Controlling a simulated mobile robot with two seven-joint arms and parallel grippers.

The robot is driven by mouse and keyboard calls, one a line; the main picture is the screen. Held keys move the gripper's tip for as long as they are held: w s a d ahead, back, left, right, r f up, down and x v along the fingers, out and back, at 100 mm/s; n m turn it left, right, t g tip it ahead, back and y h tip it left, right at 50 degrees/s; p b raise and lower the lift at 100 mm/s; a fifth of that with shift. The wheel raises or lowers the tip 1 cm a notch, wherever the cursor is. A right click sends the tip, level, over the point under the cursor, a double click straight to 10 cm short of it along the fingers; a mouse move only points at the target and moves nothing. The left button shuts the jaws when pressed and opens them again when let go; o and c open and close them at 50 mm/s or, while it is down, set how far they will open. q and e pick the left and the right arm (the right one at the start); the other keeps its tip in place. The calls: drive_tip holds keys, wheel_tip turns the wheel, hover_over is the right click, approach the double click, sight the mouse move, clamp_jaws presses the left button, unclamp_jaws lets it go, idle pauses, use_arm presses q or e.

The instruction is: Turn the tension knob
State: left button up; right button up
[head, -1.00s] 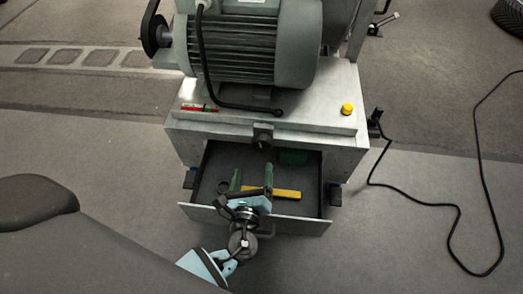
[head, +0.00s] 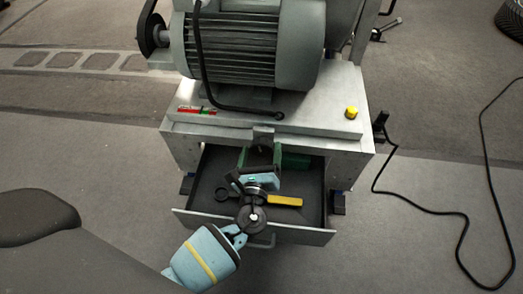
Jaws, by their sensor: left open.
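A dark knob (head: 263,133), which I take for the tension knob, sits on the front edge of the grey machine bench (head: 205,131), below the motor. My left gripper (head: 260,156) comes up from below over the open drawer. Its two green-faced fingers are spread apart with nothing seen between them. The fingertips are just below the knob in the picture, one toward each side. I cannot tell whether they touch it. The knob's lower part is partly hidden near the fingertips. My right gripper is not in view.
The open drawer (head: 310,236) holds a yellow-handled tool (head: 285,201) and a green item (head: 295,160). A large motor (head: 245,50) stands above. A black cable (head: 466,214) lies on the floor at right.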

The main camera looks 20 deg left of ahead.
use_arm(q)
drive_tip(key=shift+w+a, duration=0.15)
drive_tip(key=shift+w, duration=0.3)
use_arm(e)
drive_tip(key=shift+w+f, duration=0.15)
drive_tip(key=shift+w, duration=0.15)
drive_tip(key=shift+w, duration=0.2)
use_arm(q)
drive_tip(key=c, duration=1)
drive_tip(key=shift+m+p, duration=0.4)
drive_tip(key=shift+m, duration=0.5)
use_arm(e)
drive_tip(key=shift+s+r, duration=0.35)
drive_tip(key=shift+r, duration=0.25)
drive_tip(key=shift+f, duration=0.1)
